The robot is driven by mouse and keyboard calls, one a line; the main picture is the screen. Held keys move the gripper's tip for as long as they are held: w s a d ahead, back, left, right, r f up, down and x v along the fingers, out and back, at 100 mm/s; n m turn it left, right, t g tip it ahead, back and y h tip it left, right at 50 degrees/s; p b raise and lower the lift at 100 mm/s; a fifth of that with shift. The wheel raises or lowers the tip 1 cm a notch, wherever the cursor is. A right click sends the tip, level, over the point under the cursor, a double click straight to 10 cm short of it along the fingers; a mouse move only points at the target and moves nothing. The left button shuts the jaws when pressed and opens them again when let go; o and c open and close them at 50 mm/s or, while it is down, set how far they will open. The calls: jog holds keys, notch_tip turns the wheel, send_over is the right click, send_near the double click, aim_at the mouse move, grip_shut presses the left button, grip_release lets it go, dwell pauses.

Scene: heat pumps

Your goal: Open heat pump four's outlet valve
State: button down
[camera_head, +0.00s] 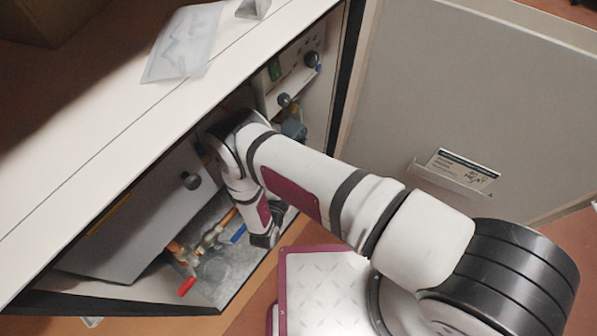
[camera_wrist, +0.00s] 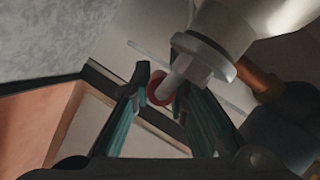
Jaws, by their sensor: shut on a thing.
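In the head view my arm reaches into the open cabinet, and the dark end at my gripper (camera_head: 264,238) is low inside it, beside a blue valve handle (camera_head: 238,233). A red valve handle (camera_head: 187,286) on copper and brass pipework lies further left, apart from it. In the wrist view the fingers of my gripper (camera_wrist: 162,92) are closed around a small red valve piece (camera_wrist: 159,87) at the end of a pale metal stem (camera_wrist: 185,70). The right finger partly hides the contact. I cannot tell which handle in the head view this red piece belongs to.
The cabinet's white top (camera_head: 110,110) carries a clear plastic bag (camera_head: 183,42). A grey box with a black knob (camera_head: 191,181) stands left of my arm. The open door (camera_head: 470,100) with a label (camera_head: 463,172) is at right. A copper pipe (camera_wrist: 262,82) runs close to the fingers.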

jog(key=shift+w+a+r, duration=0.15)
jog(key=shift+r, duration=0.2)
jog(key=c, duration=1.6)
grip_release()
jog(key=shift+o, duration=0.3)
jog(key=shift+f, duration=0.15)
jog(key=shift+d, duration=0.25)
